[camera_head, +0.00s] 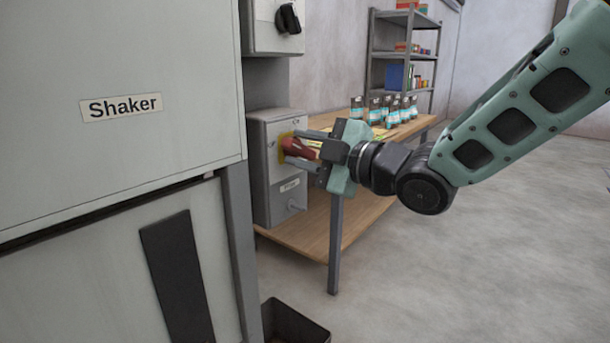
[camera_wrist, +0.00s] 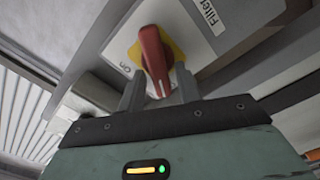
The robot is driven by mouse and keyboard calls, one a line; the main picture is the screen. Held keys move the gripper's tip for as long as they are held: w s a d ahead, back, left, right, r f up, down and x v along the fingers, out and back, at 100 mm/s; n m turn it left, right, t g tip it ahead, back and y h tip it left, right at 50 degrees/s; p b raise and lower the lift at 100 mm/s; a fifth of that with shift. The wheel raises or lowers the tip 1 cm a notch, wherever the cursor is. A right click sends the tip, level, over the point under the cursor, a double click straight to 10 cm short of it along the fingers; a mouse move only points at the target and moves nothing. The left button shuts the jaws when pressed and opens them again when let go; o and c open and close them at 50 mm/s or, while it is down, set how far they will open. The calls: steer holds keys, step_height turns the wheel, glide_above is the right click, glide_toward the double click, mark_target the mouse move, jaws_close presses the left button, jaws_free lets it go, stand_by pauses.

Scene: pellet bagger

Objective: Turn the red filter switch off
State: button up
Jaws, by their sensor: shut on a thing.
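The red filter switch (camera_head: 299,149) sits on a yellow plate (camera_head: 283,147) on the front of a grey box (camera_head: 262,128). In the wrist view the red switch handle (camera_wrist: 154,60) stands over the yellow plate (camera_wrist: 177,50), beside a "Filter" label (camera_wrist: 209,17) and an "On" mark (camera_wrist: 125,69). The handle looks slightly tilted there. My gripper (camera_head: 306,150) reaches in from the right, its fingers on either side of the handle. In the wrist view my gripper (camera_wrist: 158,92) is shut on the handle's near end. The fingers hide part of its sides.
A large grey cabinet labelled "Shaker" (camera_head: 130,150) fills the left. A box with a black knob (camera_head: 288,18) is above the switch box. A dark bin (camera_head: 290,322) stands below. The floor at right is clear.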

steer(key=n+b, duration=0.1)
steer(key=b, duration=0.1)
steer(key=f+n+b, duration=0.1)
steer(key=n+b, duration=0.1)
steer(key=b, duration=0.1)
steer(key=n+b, duration=0.2)
steer(key=b, duration=0.1)
steer(key=shift+r+n, duration=0.1)
steer(key=shift+n, duration=0.3)
steer(key=shift+b, duration=0.3)
steer(key=o, duration=0.6)
steer(key=shift+o, duration=0.2)
steer(key=shift+s+r, duration=0.1)
steer(key=p+v, duration=0.2)
steer(key=v, duration=1.5)
steer(key=shift+p, duration=0.3)
steer(key=shift+s+d, duration=0.1)
